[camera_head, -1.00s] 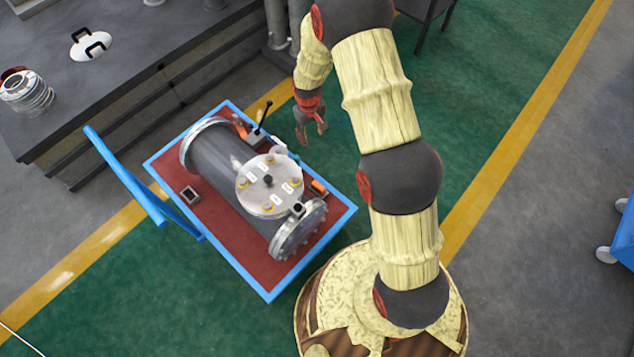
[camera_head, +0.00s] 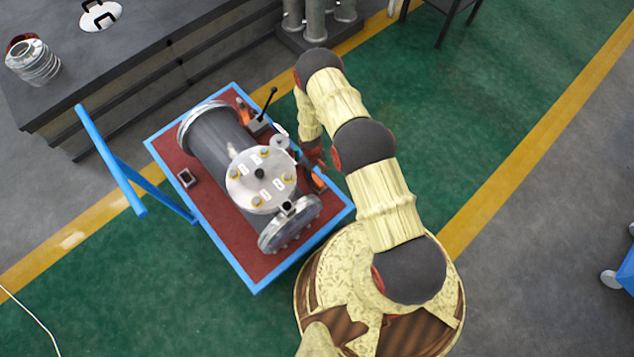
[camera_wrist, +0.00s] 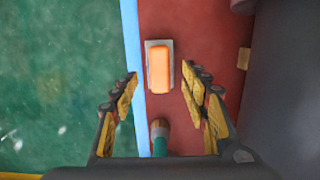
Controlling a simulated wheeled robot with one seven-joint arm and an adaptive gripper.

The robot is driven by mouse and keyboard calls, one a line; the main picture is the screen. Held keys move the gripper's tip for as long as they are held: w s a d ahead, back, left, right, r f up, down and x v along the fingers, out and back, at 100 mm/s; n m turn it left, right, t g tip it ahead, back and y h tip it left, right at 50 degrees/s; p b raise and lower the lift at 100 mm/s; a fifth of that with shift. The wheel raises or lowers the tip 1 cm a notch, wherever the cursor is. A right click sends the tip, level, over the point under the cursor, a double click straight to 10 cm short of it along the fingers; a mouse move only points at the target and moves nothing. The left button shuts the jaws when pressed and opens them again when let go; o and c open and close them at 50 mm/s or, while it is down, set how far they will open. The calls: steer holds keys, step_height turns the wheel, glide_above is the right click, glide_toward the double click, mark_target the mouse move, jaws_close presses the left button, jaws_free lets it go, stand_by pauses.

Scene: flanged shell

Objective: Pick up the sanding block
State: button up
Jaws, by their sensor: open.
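The sanding block (camera_wrist: 159,67), an orange block on a flat grey base, lies on the red cart top close to the blue edge in the wrist view. In the head view it appears as a small orange shape (camera_head: 319,183), partly hidden. My gripper (camera_wrist: 163,90) is open and empty, with one yellow-padded finger on each side of the picture. The block shows just beyond the fingertips, between their lines and apart from them. In the head view my gripper (camera_head: 314,157) is above the cart's right edge, partly hidden by my arm.
The grey flanged shell (camera_head: 215,145) fills the middle of the cart (camera_head: 232,235) and stands right of the block in the wrist view. A teal-handled tool (camera_wrist: 160,137) lies between my fingers' bases. A blue push handle (camera_head: 108,155) rises at the cart's left.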

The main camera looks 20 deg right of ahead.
mark_target(317, 180)
steer(key=f+b, duration=0.1)
steer(key=f, duration=0.2)
steer(key=f+b, duration=0.1)
steer(key=f, duration=0.2)
steer(key=shift+s+d+b, duration=0.1)
steer(key=shift+s+b, duration=0.1)
steer(key=shift+b, duration=0.2)
steer(key=shift+r, duration=0.1)
steer(key=shift+c, duration=1.1)
jaws_close()
